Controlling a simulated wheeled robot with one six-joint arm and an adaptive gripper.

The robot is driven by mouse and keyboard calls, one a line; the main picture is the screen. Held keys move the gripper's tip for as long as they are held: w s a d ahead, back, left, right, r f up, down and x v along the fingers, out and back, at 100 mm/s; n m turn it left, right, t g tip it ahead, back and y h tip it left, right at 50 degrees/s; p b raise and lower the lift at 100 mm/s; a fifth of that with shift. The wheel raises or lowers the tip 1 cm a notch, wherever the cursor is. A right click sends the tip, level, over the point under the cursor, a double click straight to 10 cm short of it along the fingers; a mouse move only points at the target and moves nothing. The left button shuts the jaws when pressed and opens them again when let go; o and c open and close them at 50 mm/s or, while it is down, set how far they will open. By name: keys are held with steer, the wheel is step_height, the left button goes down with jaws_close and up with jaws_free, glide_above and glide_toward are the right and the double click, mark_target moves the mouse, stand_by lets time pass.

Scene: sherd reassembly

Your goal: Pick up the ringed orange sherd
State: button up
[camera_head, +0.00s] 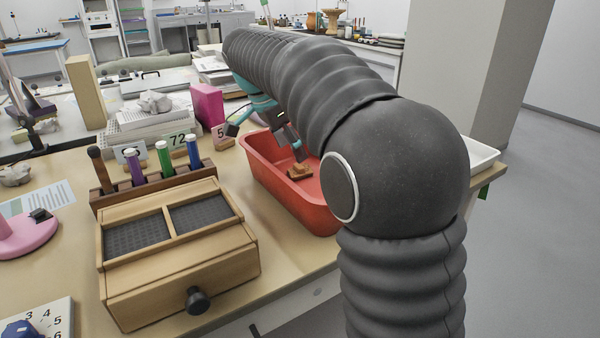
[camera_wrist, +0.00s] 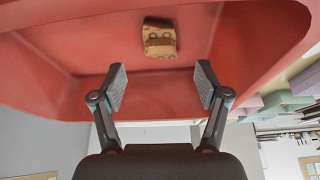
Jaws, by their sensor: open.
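The orange-brown sherd (camera_head: 300,172) lies on the floor of the red tray (camera_head: 262,165). In the wrist view, the sherd (camera_wrist: 160,40) shows small ring marks on its face and a darker, uneven edge. My gripper (camera_wrist: 161,83) is open and empty, with its two dark pads apart. The sherd appears beyond the fingertips, roughly centred between them, and is not touched.
The tray's walls (camera_wrist: 60,95) rise around the sherd. Left of the tray stand a wooden box (camera_head: 180,255) with a black knob and a rack of coloured tubes (camera_head: 150,182). A pink block (camera_head: 207,104) stands behind. A white tray (camera_head: 482,154) is at right.

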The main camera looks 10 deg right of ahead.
mark_target(299, 165)
steer(key=shift+x, duration=2.7)
steer(key=c, duration=1.2)
steer(key=shift+c, duration=0.2)
steer(key=shift+r, duration=0.5)
steer(key=r, duration=0.3)
steer(key=shift+s+d+r, duration=0.15)
steer(key=shift+d+r, duration=0.2)
steer(key=shift+d, duration=0.05)
steer(key=s+d+r, duration=0.5)
steer(key=d+r, duration=0.1)
steer(key=d, duration=0.3)
steer(key=shift+d+r, duration=0.2)
steer(key=shift+d, duration=0.1)
